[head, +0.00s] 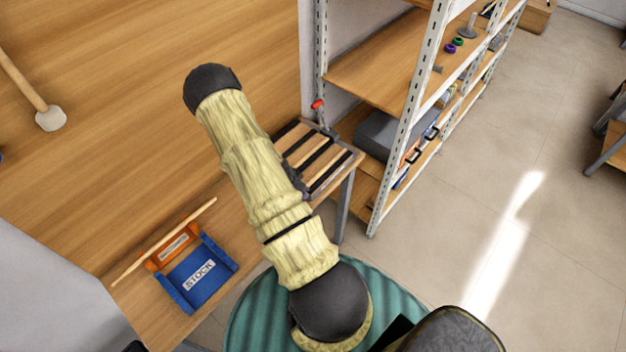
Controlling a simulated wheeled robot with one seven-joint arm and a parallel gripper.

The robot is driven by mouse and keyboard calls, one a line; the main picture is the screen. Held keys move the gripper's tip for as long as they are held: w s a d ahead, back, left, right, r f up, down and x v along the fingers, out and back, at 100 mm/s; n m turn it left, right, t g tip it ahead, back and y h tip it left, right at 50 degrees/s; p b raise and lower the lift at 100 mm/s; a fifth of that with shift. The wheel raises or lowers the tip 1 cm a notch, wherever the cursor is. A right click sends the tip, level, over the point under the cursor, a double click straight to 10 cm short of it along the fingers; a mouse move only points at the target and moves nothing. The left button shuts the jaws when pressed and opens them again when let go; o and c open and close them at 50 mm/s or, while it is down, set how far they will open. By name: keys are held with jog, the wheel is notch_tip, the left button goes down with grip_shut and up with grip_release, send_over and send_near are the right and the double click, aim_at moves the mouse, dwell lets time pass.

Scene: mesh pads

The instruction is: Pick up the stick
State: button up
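A thin pale wooden stick (135,266) lies slantwise at the lower left, along the far side of a blue bin (213,262) labelled STOCK and a small orange bin (160,262). Both of its ends show, and it seems to rest on or against the orange bin; I cannot tell which. My pale yellow arm with dark joints crosses the middle of the view, to the right of the stick and apart from it in the picture. My gripper does not show.
The bins stand near the edge of a wooden worktop (110,190). A mallet (50,118) with a wooden handle lies at the upper left. A slatted rack (335,160) and metal shelving (365,75) stand right of my arm. The floor (540,140) at right is largely open.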

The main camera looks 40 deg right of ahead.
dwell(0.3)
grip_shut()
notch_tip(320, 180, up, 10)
jog(key=b, duration=0.2)
jog(key=shift+b, duration=0.3)
dwell(0.7)
